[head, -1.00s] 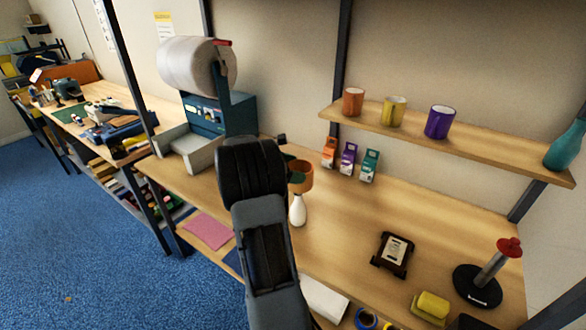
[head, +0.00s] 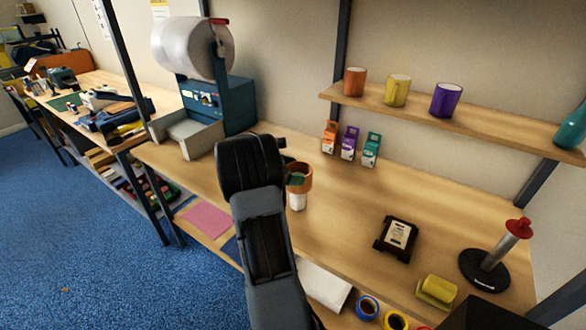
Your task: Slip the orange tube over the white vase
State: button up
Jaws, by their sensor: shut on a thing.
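The orange tube (head: 301,184) is held upright by my gripper (head: 291,167), which is mostly hidden behind my dark arm. The white vase (head: 297,203) stands on the wooden bench directly below the tube. Only the lower body of the vase shows. Its narrow neck is hidden by the tube, which appears to be around it. I cannot tell whether tube and vase touch.
A teal machine with a large white roll (head: 192,50) stands behind left. Small boxes (head: 348,146) stand toward the wall, below a shelf with mugs (head: 446,99). A dark device (head: 396,239) and red-topped stand (head: 495,257) are right. Bench between is clear.

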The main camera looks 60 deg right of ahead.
jog(key=shift+f+b, duration=2.65)
jog(key=shift+f, duration=2.2)
jog(key=o, duration=0.5)
jog(key=shift+o, duration=0.2)
notch_tip(320, 180, up, 10)
jog(key=p, duration=0.8)
